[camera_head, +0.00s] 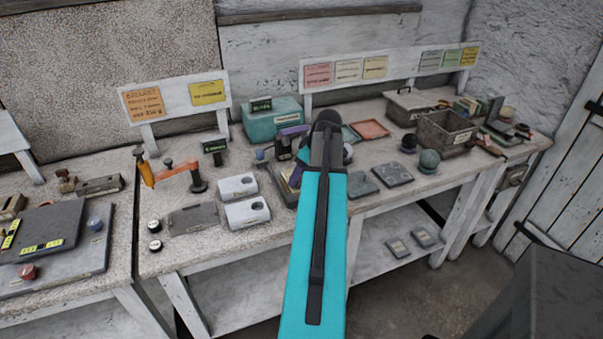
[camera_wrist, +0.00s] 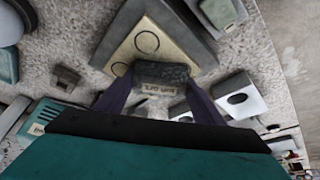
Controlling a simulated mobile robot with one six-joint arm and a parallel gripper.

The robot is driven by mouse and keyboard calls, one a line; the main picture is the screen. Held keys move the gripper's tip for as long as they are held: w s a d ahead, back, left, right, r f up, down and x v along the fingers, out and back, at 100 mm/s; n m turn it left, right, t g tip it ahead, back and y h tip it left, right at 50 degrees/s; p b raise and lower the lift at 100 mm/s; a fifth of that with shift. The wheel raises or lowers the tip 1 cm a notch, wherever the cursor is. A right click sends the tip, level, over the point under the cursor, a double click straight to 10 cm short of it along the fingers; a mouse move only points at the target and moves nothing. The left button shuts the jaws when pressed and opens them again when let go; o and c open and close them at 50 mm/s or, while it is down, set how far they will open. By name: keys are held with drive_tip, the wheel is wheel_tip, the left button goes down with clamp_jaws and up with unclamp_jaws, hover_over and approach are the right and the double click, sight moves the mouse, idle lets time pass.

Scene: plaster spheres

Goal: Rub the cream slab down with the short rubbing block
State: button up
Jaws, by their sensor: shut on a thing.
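The cream slab (camera_wrist: 176,48) lies on a dark grey base in the wrist view and has dark circle outlines on its face. My gripper (camera_wrist: 160,88) is shut on a short dark block (camera_wrist: 164,72) with a pale label on its near side. The block is over the slab's near part and hides some of it; I cannot tell whether it touches the face. In the head view my teal arm covers most of the slab, and only a yellowish bit (camera_head: 291,178) shows to its left. My gripper (camera_head: 291,142) is partly hidden there too.
Two white blocks with round holes (camera_head: 238,186) stand to the left on the bench. A teal box (camera_head: 268,120) is behind. Dark grey slabs (camera_head: 392,173), a green ball (camera_head: 429,160) and a crate (camera_head: 444,133) are to the right. An orange-armed stand (camera_head: 178,175) is further left.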

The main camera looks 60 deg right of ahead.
drive_tip(key=shift+a, duration=0.15)
drive_tip(key=shift+a, duration=0.45)
drive_tip(key=shift+a, duration=0.1)
drive_tip(key=shift+a, duration=0.45)
drive_tip(key=shift+d, duration=0.1)
idle(0.3)
drive_tip(key=shift+d, duration=1.05)
drive_tip(key=shift+d, duration=0.1)
drive_tip(key=shift+d, duration=1)
